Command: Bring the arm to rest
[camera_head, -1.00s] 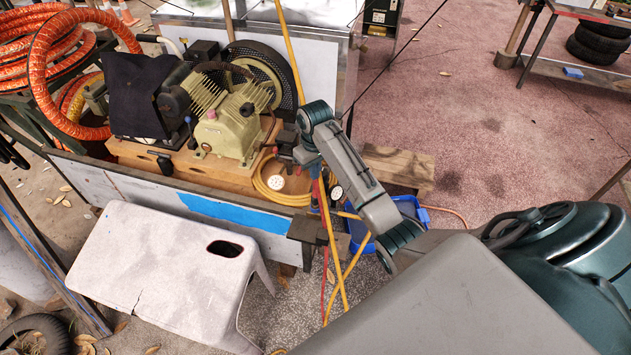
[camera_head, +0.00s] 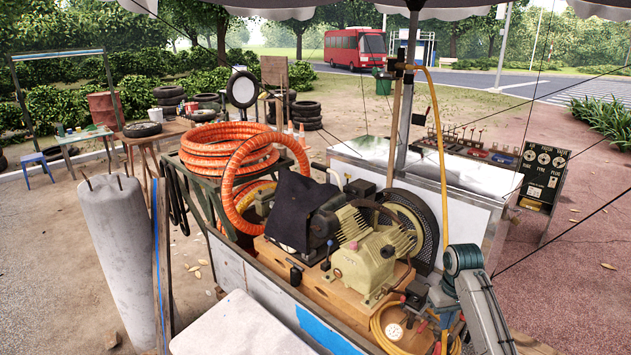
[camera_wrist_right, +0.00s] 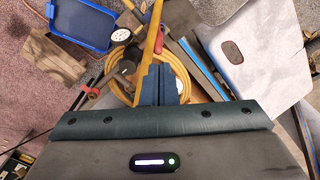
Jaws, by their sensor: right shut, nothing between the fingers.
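My right arm (camera_head: 483,305) comes in at the lower right of the head view, beside the compressor (camera_head: 365,255) on its wooden base. The wrist's teal joint stands near the right end of the cart. In the right wrist view my right gripper (camera_wrist_right: 160,86) has its dark teal fingers together, with nothing between them. It points down over a coiled yellow hose (camera_wrist_right: 182,60); a clear gap or contact with the hose cannot be told. The fingertips are hard to make out in the head view. My left gripper is not in view.
A yellow hose (camera_head: 438,150) hangs close to my right wrist. A round gauge (camera_head: 394,332) lies by the coil. A blue tray (camera_wrist_right: 85,22) and a wooden block (camera_wrist_right: 50,60) are below. A white stool (camera_wrist_right: 250,50) stands beside the cart. Open paving (camera_head: 590,265) lies right.

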